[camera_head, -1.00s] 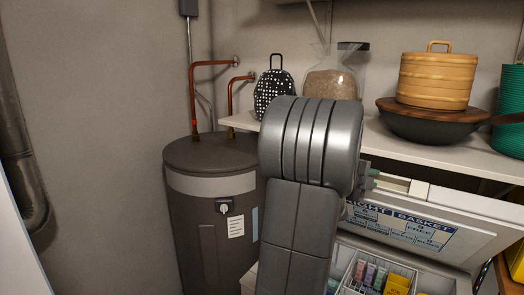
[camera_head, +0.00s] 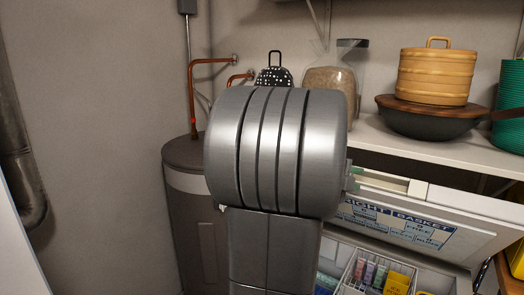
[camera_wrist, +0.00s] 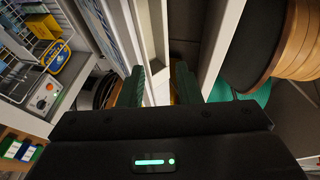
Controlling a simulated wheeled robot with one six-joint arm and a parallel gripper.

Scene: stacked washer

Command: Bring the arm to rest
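My gripper (camera_wrist: 160,72) shows in the wrist view as a dark body with two green fingers. The fingers stand apart, with a white panel edge (camera_wrist: 154,40) seen in the gap beyond them; I see no object clamped between them. In the head view my grey arm fills the middle and hides most of my gripper. The raised white lid (camera_head: 480,232) with a blue-lettered basket label is right of my arm, and my arm's far end appears close to its upper edge. Whether they touch cannot be told.
A dark water heater (camera_head: 190,205) stands left. Below the lid is an open chest with a wire basket (camera_head: 350,272).

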